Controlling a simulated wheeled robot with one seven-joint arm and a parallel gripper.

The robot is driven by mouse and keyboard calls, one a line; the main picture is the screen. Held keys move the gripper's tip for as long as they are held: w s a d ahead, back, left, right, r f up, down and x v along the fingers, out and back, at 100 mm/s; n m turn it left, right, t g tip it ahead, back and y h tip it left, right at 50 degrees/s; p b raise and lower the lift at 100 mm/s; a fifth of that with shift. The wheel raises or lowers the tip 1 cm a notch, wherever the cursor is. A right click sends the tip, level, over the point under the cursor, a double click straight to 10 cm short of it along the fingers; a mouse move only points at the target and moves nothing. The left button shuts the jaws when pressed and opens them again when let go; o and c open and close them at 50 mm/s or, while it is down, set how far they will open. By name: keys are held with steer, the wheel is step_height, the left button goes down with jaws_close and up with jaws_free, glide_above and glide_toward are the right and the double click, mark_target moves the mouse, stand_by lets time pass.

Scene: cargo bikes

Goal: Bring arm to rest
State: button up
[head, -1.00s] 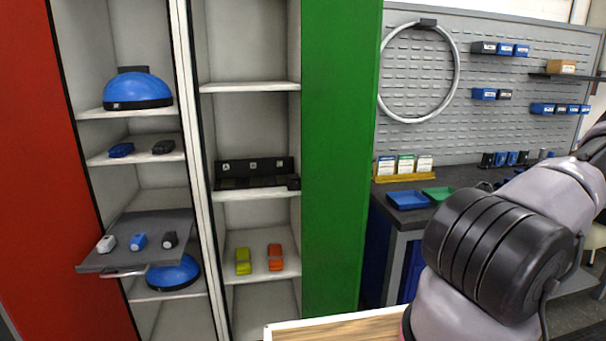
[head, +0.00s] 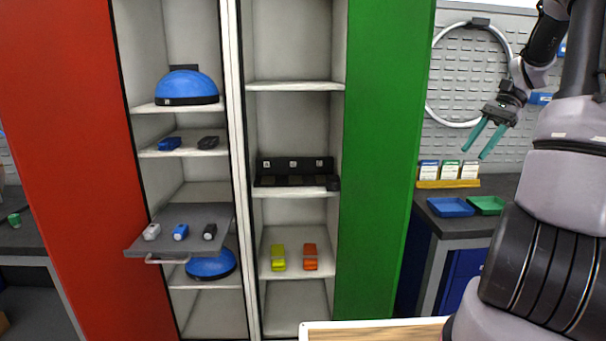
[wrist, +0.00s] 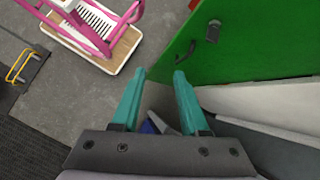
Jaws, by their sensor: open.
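My gripper (head: 479,143) shows at the upper right of the head view, with two teal fingers spread apart and pointing down. It hangs in the air in front of the grey perforated wall panel, right of the green cabinet door (head: 385,150). In the wrist view my gripper (wrist: 161,85) is open with nothing between its fingertips. The green door also shows there (wrist: 235,40), at the upper right.
The cabinet holds blue helmets (head: 187,87), a pulled-out grey tray (head: 205,240) with small lights, a black rack (head: 296,181), and yellow and orange items. A workbench (head: 440,226) carries blue and green trays.

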steer(key=s+a+r+n+t+h, duration=0.2)
steer(key=s+a+r+n+t, duration=0.2)
steer(key=s+a, duration=0.4)
steer(key=s+a+r+n+t+h, duration=0.3)
steer(key=s+a+r+t, duration=0.2)
steer(key=s+a, duration=0.3)
steer(key=a+r, duration=0.1)
steer(key=a, duration=0.3)
steer(key=shift+s+a+r+n, duration=0.15)
steer(key=shift+s+r+n, duration=0.05)
steer(key=shift+n, duration=0.2)
